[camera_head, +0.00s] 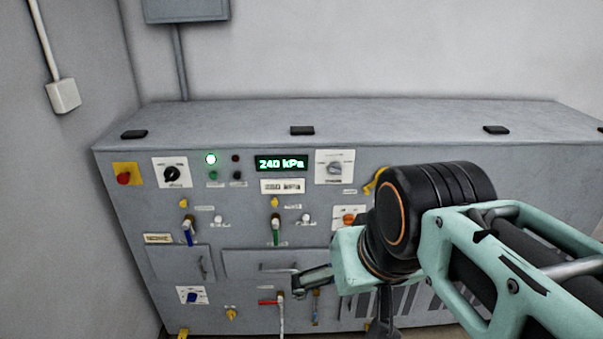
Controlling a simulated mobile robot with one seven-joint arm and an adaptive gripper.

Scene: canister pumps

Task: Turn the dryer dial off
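A grey machine cabinet (118,215) carries several dials. A black dial (172,174) sits on a white plate at the upper left. A grey dial (334,168) sits on a white plate right of the display. An orange dial (348,217) is below it, close to my arm, and a blue dial (192,297) is at the lower left. The labels are too small to read, so I cannot tell which dial is the dryer's. My gripper (312,281) is in front of the cabinet's lower middle, below the orange dial. Its fingers are partly hidden by my wrist.
A red stop button (123,178) is at the far left. Levers with blue (188,234), green (276,233) and red (268,301) handles stick out. My arm covers the right side.

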